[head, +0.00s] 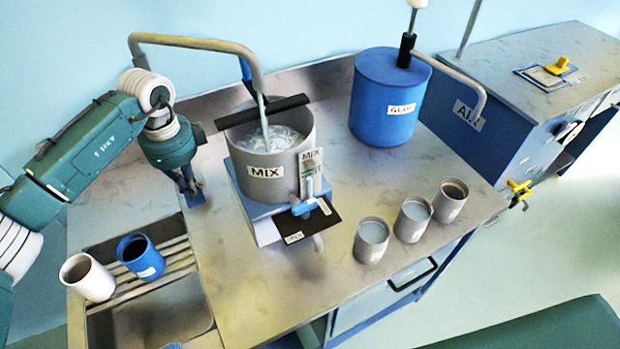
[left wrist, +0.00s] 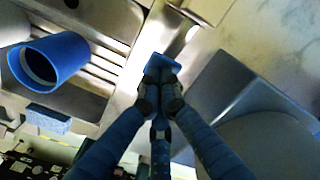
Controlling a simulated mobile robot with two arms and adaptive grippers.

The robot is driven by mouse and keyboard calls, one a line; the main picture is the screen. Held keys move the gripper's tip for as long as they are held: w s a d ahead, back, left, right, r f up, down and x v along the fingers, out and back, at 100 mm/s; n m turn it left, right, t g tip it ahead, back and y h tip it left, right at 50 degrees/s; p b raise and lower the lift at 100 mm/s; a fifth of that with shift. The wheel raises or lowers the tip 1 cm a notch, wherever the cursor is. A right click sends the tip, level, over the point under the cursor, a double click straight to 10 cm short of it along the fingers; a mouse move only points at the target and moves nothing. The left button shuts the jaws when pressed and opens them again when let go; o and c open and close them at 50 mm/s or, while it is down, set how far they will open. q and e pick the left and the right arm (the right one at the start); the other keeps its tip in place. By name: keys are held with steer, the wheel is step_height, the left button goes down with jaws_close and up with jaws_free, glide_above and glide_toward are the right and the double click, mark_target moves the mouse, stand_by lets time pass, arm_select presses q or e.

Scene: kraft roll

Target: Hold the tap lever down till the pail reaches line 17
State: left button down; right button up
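The grey pail (head: 243,171) labelled MIX stands on a blue block at the back of the counter. The tap's bent spout (head: 200,43) ends over it, and a stream (head: 264,118) runs down into cloudy, rippled water. A scale strip (head: 308,176) is on the pail's front; I cannot read its lines or the level. The blue tap lever (head: 196,199) lies low, left of the pail. My left gripper (head: 187,184) is at this lever, fingers together. In the left wrist view the fingertips (left wrist: 160,92) meet at the blue lever pad (left wrist: 163,66). My right gripper is out of view.
A white cup (head: 88,278) and a blue cup (head: 140,257) are at the slatted sink, front left. Several grey cups (head: 412,220) line the front right. A blue GLUE drum (head: 388,98) stands behind them. A dark bar (head: 262,111) crosses the pail's top.

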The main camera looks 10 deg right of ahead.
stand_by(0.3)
arm_select(q)
step_height(320, 180, up, 7)
steer(key=p, duration=0.4)
steer(key=shift+f, duration=0.15)
steer(key=shift+r+p, duration=0.35)
steer(key=shift+p, duration=0.05)
